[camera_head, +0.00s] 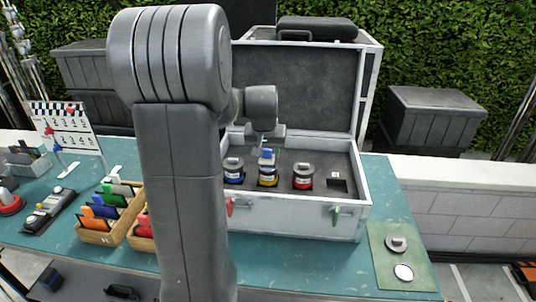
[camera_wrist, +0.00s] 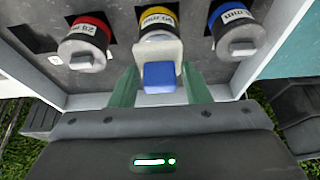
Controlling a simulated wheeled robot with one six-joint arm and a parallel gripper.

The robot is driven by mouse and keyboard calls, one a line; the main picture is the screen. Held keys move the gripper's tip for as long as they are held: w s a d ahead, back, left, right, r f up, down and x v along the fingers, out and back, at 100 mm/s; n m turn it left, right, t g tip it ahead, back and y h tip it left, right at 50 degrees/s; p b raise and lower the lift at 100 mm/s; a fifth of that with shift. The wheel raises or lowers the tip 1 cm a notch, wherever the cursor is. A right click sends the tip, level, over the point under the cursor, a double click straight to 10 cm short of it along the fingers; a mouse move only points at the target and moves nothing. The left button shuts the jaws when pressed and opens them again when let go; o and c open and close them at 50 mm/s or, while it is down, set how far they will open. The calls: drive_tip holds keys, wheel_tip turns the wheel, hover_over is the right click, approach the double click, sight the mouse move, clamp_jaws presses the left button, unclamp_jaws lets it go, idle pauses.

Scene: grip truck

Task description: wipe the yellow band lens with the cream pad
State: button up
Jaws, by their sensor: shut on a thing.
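The yellow band lens (camera_head: 268,180) stands in the foam of the open case, in the middle of a row of three lenses. It also shows in the wrist view (camera_wrist: 156,14), partly covered by the cream pad (camera_wrist: 157,49). The pad has a blue grip block (camera_wrist: 160,76), which also shows in the head view (camera_head: 267,154). My gripper (camera_wrist: 160,82) is shut on the blue block between its green fingers. The pad is at the top of the yellow band lens; I cannot tell whether they touch.
A blue band lens (camera_head: 234,171) and a red band lens (camera_head: 303,177) stand close on either side. An empty square slot (camera_head: 338,182) lies at the right. The case lid (camera_head: 300,88) stands open behind. A green mat (camera_head: 382,268) holds a cap and a white disc.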

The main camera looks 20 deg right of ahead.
drive_tip(key=shift+r+p, duration=1)
drive_tip(key=shift+r, duration=0.85)
drive_tip(key=shift+f, duration=0.1)
